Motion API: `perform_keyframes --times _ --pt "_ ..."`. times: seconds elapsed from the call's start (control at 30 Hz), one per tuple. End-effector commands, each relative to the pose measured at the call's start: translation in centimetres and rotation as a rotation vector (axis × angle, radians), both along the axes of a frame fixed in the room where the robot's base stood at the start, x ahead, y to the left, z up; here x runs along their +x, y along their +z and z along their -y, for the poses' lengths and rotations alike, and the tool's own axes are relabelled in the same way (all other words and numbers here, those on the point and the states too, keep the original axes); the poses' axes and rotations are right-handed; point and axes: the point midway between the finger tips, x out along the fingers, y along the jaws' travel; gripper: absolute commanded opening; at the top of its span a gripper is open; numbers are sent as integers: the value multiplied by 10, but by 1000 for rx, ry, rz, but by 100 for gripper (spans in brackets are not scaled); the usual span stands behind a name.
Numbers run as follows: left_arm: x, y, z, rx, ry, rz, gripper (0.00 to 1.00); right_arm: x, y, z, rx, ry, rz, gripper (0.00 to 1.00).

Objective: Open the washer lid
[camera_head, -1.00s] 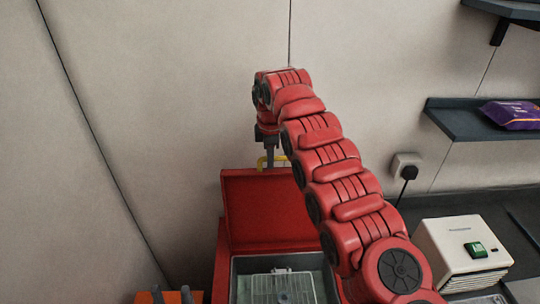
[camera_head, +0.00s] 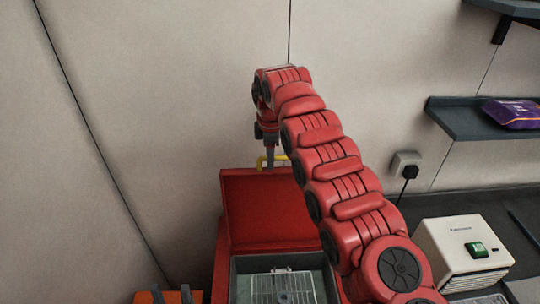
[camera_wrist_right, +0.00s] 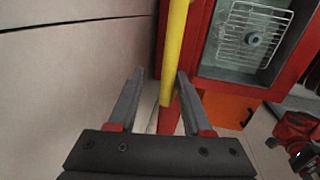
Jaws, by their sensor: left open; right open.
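The red washer's lid (camera_head: 262,205) stands raised behind its open tub (camera_head: 240,290), with a wire basket (camera_head: 282,288) inside. A yellow handle (camera_head: 262,163) shows at the lid's top edge. My right gripper (camera_head: 270,160) is at that handle, partly hidden behind my right arm. In the right wrist view, the yellow handle (camera_wrist_right: 173,50) runs between the open fingers of my right gripper (camera_wrist_right: 158,85), closer to the right finger; contact cannot be told.
A white box with a green switch (camera_head: 476,249) stands on the counter at right. A dark shelf (camera_head: 465,122) holds a purple packet (camera_head: 511,114). A plug (camera_head: 408,172) sits in a wall socket. The wall is close behind the lid.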

Motion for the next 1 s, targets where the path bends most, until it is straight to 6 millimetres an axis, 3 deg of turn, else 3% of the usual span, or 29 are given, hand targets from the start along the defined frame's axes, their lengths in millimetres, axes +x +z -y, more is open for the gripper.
perform_keyframes --times 0.23,0.4,0.6,1.0 --pt "0 -10 0 0 0 0 50 -6 26 -2 2 2 3 50" --pt "0 4 0 0 0 0 50 -12 73 -1 2 1 8 50" --pt "0 20 0 0 0 0 50 -20 109 0 1 1 5 50" --pt "0 23 0 0 0 0 50 -24 118 0 0 0 2 50"
